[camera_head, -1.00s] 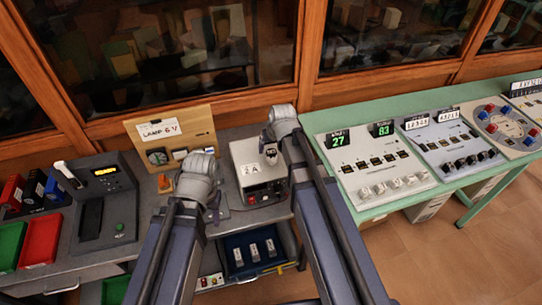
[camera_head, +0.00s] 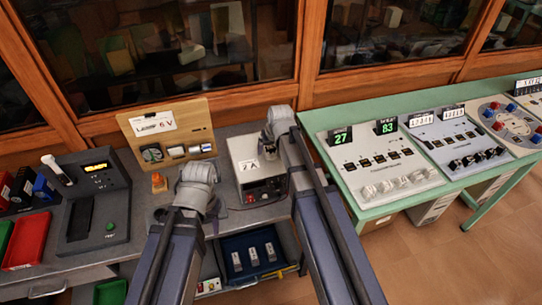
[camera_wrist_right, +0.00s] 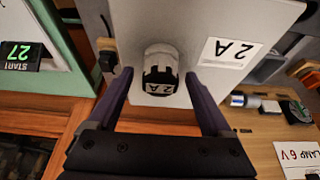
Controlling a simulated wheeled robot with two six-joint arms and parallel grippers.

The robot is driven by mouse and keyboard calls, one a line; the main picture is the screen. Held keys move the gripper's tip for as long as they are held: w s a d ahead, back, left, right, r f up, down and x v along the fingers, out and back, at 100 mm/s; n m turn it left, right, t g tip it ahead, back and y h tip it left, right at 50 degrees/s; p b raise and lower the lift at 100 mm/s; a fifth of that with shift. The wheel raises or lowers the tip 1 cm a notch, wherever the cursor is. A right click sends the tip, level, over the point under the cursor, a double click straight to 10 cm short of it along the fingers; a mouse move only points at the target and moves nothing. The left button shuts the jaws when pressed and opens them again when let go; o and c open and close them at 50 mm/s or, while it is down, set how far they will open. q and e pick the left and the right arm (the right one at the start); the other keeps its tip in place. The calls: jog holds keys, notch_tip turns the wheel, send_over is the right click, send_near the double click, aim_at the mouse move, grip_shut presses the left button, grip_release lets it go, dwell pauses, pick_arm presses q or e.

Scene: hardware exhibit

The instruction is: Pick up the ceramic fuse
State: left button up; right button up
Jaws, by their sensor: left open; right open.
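The ceramic fuse (camera_wrist_right: 161,62) is a white cylinder with a black band marked "2 A". In the right wrist view it stands out from the pale face of a box (camera_wrist_right: 205,20) labelled "2 A". My right gripper (camera_wrist_right: 162,82) is open, with one finger on each side of the fuse and gaps between. In the head view the right gripper (camera_head: 270,143) is over the top of this box (camera_head: 240,148), and the fuse is mostly hidden there. My left gripper (camera_head: 210,210) is open and empty above the bench, left of the box.
A blue drawer (camera_head: 232,243) with three white pieces is below. A green table (camera_head: 350,207) with meter panels is to the right. A grey device (camera_head: 125,205) and coloured bins are at left.

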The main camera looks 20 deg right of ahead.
grip_shut()
dwell(0.7)
